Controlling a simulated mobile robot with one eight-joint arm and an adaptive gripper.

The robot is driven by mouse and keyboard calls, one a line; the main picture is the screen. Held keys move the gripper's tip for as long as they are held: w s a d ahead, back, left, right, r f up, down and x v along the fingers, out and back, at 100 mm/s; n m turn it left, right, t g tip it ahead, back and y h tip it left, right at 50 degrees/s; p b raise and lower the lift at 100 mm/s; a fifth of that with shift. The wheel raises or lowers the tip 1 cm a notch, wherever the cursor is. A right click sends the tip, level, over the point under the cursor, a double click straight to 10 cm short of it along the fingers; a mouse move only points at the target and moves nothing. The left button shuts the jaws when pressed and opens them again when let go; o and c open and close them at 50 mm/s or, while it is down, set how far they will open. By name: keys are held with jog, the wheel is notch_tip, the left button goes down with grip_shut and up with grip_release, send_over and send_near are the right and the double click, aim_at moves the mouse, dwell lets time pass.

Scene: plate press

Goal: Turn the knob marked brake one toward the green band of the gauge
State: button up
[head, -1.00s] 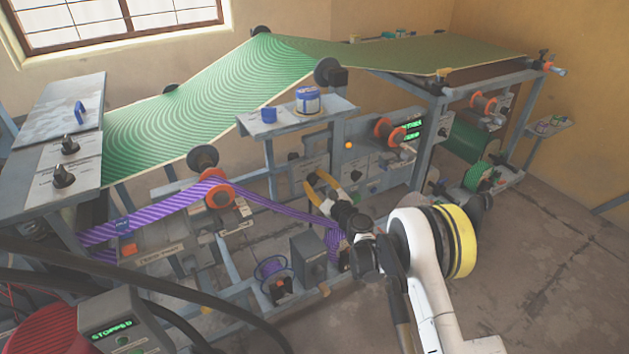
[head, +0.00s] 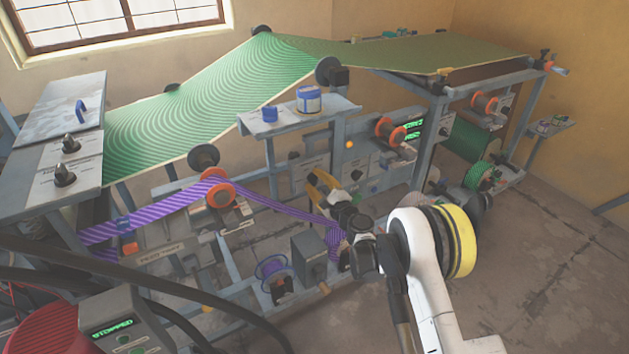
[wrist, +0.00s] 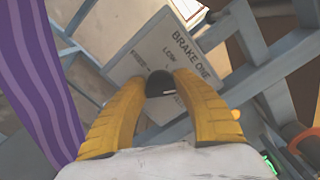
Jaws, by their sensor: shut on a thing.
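The brake one knob (wrist: 158,80) is a dark round knob on a pale plate (wrist: 198,52) lettered BRAKE ONE, LOW and FREE. In the wrist view my gripper (wrist: 160,82) has its yellow fingers closed on the two sides of the knob. A light mark shows on the knob near its lower right; the lettering below it is partly hidden by the fingers. In the head view my gripper (head: 322,187) reaches the frame under the green web, and the knob is hidden there. I cannot make out the gauge or its green band.
A purple striped web (head: 160,222) runs left of my gripper and also shows in the wrist view (wrist: 38,75). Blue-grey frame bars (wrist: 285,62) lie close on the right. Open floor lies at right.

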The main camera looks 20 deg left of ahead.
jog(key=o, duration=1.2)
jog(key=v, duration=1.2)
jog(key=shift+w, duration=0.1)
